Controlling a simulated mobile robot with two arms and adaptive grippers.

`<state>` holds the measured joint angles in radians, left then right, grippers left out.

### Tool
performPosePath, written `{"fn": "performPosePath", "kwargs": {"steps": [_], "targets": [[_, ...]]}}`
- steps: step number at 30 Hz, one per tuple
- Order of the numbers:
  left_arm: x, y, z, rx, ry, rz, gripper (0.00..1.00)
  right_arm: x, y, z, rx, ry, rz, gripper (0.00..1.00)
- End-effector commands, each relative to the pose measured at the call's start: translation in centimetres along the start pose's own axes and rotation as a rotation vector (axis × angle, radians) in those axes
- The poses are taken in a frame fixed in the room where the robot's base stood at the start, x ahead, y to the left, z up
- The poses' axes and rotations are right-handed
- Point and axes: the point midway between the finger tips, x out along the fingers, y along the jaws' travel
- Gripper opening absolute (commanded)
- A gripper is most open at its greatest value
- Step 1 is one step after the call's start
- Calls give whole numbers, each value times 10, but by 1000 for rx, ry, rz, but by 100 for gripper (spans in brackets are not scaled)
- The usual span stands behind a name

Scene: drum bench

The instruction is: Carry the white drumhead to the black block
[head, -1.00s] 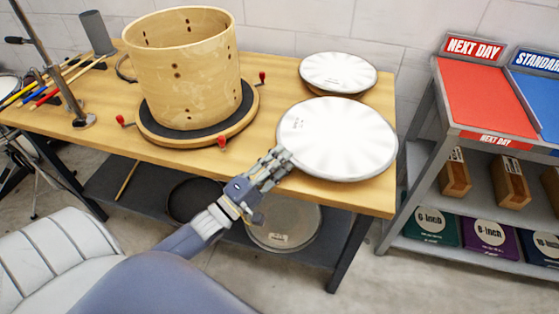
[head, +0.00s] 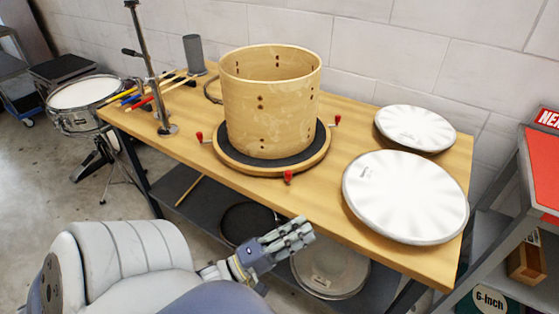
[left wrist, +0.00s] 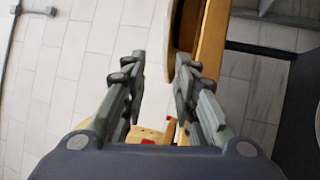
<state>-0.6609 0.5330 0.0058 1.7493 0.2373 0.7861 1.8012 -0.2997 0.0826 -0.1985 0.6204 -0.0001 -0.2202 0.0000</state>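A large white drumhead (head: 405,196) lies on the front right of the wooden bench, its near rim by the front edge. A smaller white drumhead (head: 415,128) lies behind it. My left gripper (head: 308,231) is in front of the bench edge, left of the large drumhead and apart from it. In the left wrist view its fingers (left wrist: 160,70) are spread with nothing held; a pale rim (left wrist: 170,35) shows beyond the tips. A dark boxy thing (head: 62,68) stands far left; I cannot tell whether it is the black block. My right gripper is out of view.
A wooden drum shell (head: 268,105) stands on a round black-topped base with red handles mid-bench. Sticks, a stand and a grey cylinder (head: 194,55) are at the bench's left. A snare drum (head: 85,93) stands beyond. A shelf rack (head: 500,215) is close on the right.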

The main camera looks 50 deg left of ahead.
Motion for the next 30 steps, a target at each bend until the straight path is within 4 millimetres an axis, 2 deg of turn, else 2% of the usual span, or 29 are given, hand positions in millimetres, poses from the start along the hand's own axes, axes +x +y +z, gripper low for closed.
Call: {"fn": "performPosePath", "kwargs": {"steps": [5, 8, 11, 14, 15, 17, 18, 20, 22, 25, 27, 30], "targets": [[-1, -1, 0, 2, 1, -2, 27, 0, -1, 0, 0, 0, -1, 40], [-5, -18, -4, 43, 20, -43, 27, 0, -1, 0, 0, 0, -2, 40], [-20, -67, -13, 168, 58, -172, 27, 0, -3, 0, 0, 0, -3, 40], [-52, -145, -21, 359, 76, -394, 27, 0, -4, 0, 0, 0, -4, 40], [-70, -179, -20, 441, 64, -499, 27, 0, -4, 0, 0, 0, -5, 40], [-100, -228, -15, 563, 20, -656, 27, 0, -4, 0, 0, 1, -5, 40], [-122, -259, -9, 636, -26, -759, 27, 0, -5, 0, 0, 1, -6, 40], [-158, -301, 4, 741, -121, -906, 27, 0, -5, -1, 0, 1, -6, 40], [-202, -343, 26, 845, -271, -1064, 27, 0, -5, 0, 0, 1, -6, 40], [-265, -388, 64, 964, -538, -1240, 27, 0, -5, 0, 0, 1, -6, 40], [-305, -408, 91, 1021, -736, -1321, 27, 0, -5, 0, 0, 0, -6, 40], [-349, -422, 123, 1072, -991, -1377, 27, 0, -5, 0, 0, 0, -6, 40]]}}
